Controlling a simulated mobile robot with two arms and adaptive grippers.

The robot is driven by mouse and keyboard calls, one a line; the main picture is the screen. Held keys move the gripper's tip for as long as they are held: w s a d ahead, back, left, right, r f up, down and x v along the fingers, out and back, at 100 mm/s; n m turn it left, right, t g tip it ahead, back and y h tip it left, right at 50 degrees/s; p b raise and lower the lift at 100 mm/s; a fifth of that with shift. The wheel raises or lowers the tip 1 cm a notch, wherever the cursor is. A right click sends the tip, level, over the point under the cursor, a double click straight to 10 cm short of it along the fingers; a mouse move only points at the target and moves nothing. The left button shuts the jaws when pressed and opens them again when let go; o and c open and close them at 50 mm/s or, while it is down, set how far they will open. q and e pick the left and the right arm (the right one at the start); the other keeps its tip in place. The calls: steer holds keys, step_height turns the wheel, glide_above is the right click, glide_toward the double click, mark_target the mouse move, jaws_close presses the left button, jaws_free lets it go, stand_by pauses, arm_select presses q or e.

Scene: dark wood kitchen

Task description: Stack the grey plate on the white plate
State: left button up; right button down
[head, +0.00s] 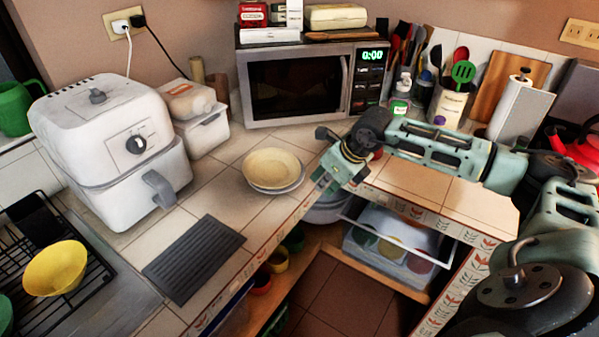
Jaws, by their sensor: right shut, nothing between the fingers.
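Two plates lie one on the other on the tiled counter, in the middle of the head view. The upper plate (271,167) looks cream-coloured under this light. The rim of a lower, pale grey-white plate (279,191) shows beneath it at the front; most of that plate is hidden. From their colours I cannot tell surely which is the grey one. My right gripper (325,181) is to the right of the plates, near the counter's front edge. It is shut and empty, apart from the plates. My left gripper is out of view.
A white air fryer (105,140) stands left of the plates, and a microwave (295,85) behind them. A dark ridged mat (194,258) lies at the front left. A dish rack (95,277) holds a yellow bowl (56,268). Counter tiles around the plates are clear.

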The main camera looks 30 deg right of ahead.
mark_target(298, 182)
steer(key=w+a+p, duration=0.1)
steer(key=w, duration=0.1)
steer(key=w+p, duration=0.1)
steer(key=w, duration=0.1)
steer(key=w+a, duration=0.1)
steer(key=w, duration=0.2)
steer(key=shift+w+a+r+p, duration=0.1)
steer(key=shift+a+r+p, duration=0.05)
steer(key=shift+a+p, duration=0.2)
steer(key=shift+d+f, duration=0.1)
steer(key=shift+f, duration=0.85)
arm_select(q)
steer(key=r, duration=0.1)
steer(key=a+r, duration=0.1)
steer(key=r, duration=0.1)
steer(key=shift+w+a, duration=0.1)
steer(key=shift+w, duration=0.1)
arm_select(e)
steer(key=shift+s, duration=0.25)
steer(key=shift+f, duration=0.1)
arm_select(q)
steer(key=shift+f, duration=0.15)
arm_select(e)
steer(key=shift+s+f, duration=0.1)
